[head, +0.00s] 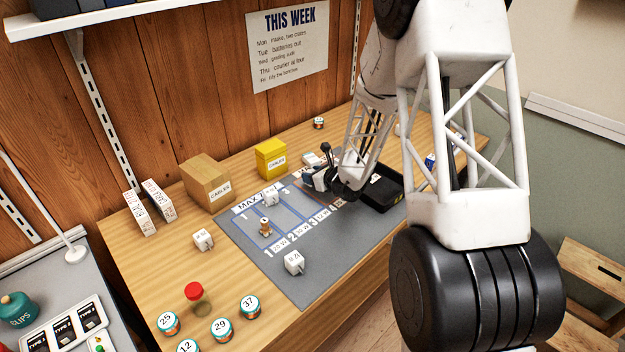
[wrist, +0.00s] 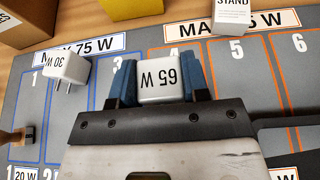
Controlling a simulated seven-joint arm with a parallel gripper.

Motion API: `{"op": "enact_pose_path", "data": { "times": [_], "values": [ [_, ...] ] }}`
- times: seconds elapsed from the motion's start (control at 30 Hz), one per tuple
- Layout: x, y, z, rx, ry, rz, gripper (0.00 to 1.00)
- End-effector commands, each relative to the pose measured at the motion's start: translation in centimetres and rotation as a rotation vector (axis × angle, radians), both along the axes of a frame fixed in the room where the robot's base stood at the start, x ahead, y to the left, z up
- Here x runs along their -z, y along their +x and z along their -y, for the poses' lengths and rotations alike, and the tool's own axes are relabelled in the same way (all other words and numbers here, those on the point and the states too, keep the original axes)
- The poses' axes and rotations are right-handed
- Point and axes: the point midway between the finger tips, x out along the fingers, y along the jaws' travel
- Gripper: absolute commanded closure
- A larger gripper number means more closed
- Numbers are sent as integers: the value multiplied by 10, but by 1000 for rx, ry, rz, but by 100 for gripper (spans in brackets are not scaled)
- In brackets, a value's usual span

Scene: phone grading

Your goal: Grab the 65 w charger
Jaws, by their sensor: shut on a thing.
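The 65 W charger (wrist: 160,79) is a white block with its label upside down in the wrist view. My gripper (wrist: 162,82) is shut on it, with one blue finger pad on each side. It is over the grey mat (wrist: 108,65), near slot 4; I cannot tell whether the charger touches the mat. In the head view my gripper (head: 325,182) is at the far right part of the mat, and my arm hides much around it. A 30 W charger (wrist: 63,70) stands left of the gripper, and it also shows in the head view (head: 270,197).
White chargers stand at the mat's front (head: 294,262) and on the table left of it (head: 203,239). A yellow box (head: 271,157) and a cardboard cables box (head: 207,183) stand behind the mat. A black tray (head: 385,195) lies right of my gripper. Numbered jars stand at the front left.

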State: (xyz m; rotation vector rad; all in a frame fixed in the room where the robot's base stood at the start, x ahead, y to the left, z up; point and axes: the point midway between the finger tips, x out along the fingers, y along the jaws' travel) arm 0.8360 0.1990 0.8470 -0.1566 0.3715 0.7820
Motion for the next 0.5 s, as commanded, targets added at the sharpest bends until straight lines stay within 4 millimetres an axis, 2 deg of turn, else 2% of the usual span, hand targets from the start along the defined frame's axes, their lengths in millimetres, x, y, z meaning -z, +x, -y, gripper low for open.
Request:
{"op": "enact_pose_path", "data": {
  "times": [0.1,0.5],
  "values": [
    [-14,0,0,1,1,2,82],
    [-18,-64,15,0,1,-1,82]
  ]
}}
